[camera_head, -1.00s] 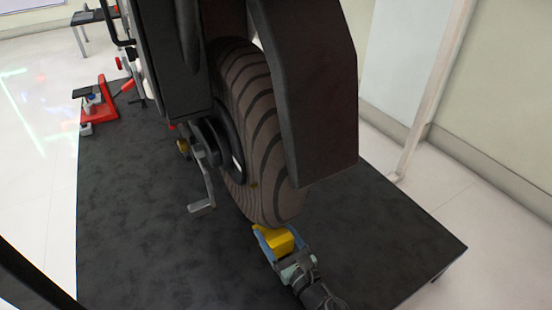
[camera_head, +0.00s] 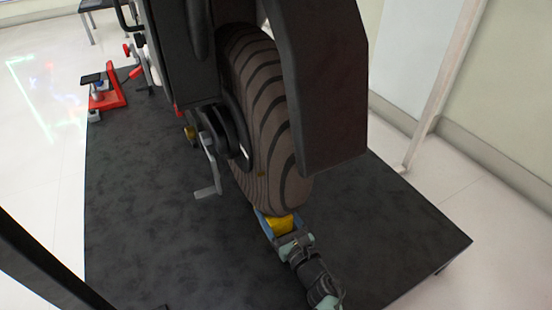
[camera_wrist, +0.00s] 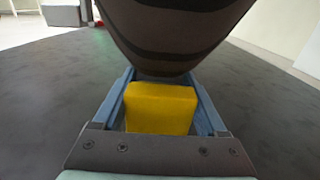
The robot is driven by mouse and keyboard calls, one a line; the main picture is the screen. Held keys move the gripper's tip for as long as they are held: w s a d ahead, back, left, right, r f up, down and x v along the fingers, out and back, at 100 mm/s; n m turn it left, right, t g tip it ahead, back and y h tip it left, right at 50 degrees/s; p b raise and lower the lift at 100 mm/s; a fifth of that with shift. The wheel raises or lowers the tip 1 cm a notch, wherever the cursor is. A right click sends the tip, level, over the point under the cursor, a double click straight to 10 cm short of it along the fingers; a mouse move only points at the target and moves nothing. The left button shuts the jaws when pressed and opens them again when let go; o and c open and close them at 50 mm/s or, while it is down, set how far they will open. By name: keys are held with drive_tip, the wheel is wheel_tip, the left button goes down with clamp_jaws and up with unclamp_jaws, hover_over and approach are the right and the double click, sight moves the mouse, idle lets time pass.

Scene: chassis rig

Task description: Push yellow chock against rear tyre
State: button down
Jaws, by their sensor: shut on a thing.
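The yellow chock (camera_head: 284,226) sits on the dark platform at the foot of the rear tyre (camera_head: 268,130). My gripper (camera_head: 279,218) is shut on the chock, with a blue finger along each side. In the wrist view the chock (camera_wrist: 160,108) fills the space between the fingers, and the tyre (camera_wrist: 170,35) rises just beyond it, over the fingertips. The chock's far side is hidden, so I cannot tell for certain whether it touches the tread.
The dark platform (camera_head: 140,220) ends at a right edge beyond the tyre. A black fender (camera_head: 318,90) hangs over the tyre's right side. A pedal-like lever (camera_head: 208,185) sticks out left of the wheel. A red stand (camera_head: 112,95) is at the back left.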

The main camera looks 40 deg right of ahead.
drive_tip(key=shift+x, duration=1.2)
unclamp_jaws()
drive_tip(key=shift+r, duration=0.1)
drive_tip(key=p+v, duration=0.6)
drive_tip(key=v, duration=0.7)
drive_tip(key=shift+s, duration=0.15)
drive_tip(key=shift+r+p+v, duration=0.2)
drive_tip(key=shift+p+v, duration=0.2)
drive_tip(key=shift+v, duration=2)
drive_tip(key=shift+r+p+v, duration=0.2)
drive_tip(key=shift+p+v, duration=0.15)
drive_tip(key=shift+v, duration=2.1)
drive_tip(key=shift+d, duration=0.1)
